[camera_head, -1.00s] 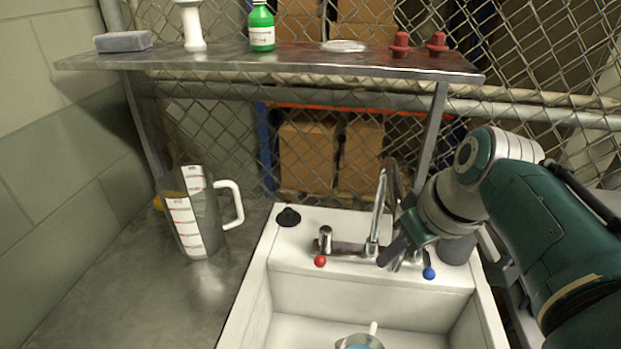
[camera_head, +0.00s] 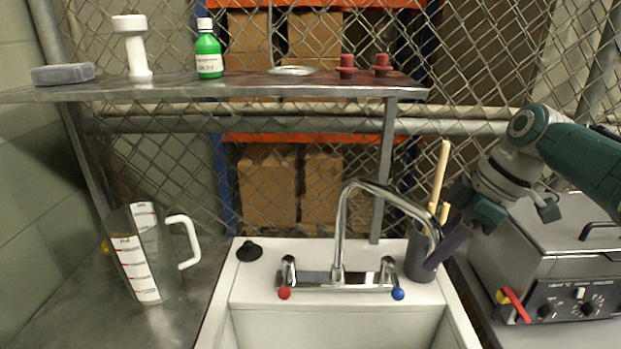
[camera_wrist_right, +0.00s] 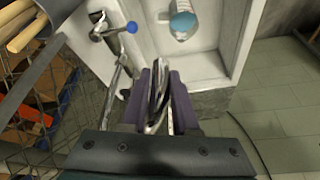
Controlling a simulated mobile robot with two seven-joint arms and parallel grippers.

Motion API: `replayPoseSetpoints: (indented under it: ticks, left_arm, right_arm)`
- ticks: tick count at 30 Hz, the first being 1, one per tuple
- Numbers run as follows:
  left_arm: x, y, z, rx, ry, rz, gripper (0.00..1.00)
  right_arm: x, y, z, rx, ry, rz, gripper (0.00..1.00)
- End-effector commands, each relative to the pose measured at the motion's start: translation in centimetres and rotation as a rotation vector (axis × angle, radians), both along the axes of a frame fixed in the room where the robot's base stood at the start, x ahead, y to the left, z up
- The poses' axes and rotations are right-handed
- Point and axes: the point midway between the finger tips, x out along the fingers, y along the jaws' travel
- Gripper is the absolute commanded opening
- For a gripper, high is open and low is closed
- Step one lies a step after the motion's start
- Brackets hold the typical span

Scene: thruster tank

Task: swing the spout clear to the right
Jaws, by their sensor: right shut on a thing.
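The chrome spout (camera_head: 362,186) rises from the faucet base behind the white sink (camera_head: 262,312), arches over and points right, its end near the sink's right back corner. My right gripper (camera_head: 437,247) is at the spout's downturned end, its dark fingers shut on it. In the right wrist view the spout (camera_wrist_right: 158,92) runs between the fingers of my right gripper (camera_wrist_right: 160,105). The faucet has a red-tipped handle (camera_head: 285,292) on the left and a blue-tipped handle (camera_head: 398,293) on the right. My left gripper is out of view.
A grey holder (camera_head: 416,262) with wooden-handled tools stands just behind the spout's end. A metal tank with dials (camera_head: 555,270) is at the right. A measuring jug (camera_head: 140,255) stands left of the sink. A metal shelf (camera_head: 215,90) spans above. A cup (camera_wrist_right: 183,24) is in the basin.

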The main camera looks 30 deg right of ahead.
Motion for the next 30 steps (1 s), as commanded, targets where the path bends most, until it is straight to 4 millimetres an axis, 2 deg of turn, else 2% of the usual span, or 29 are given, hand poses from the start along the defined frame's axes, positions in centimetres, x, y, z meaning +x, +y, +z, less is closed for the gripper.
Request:
replayPoseSetpoints:
  ticks: [3,15,16,18,23,30]
  left_arm:
    - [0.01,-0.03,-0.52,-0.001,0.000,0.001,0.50]
    - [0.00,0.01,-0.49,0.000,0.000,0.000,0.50]
    - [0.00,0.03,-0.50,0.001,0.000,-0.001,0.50]
    - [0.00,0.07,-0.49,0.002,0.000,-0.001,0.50]
    - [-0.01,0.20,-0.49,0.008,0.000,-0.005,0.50]
    - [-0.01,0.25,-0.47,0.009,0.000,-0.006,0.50]
  right_arm:
    - [0.09,-0.34,-0.21,-0.002,-0.002,0.019,0.00]
    - [0.12,-0.36,-0.08,-0.001,-0.002,0.025,0.00]
    - [0.13,-0.36,-0.09,-0.001,-0.002,0.025,0.30]
    - [0.12,-0.35,-0.08,0.000,-0.002,0.024,0.38]
    - [0.11,-0.39,-0.05,0.000,-0.002,0.023,0.56]
    - [0.09,-0.43,0.03,0.000,-0.001,0.022,0.57]
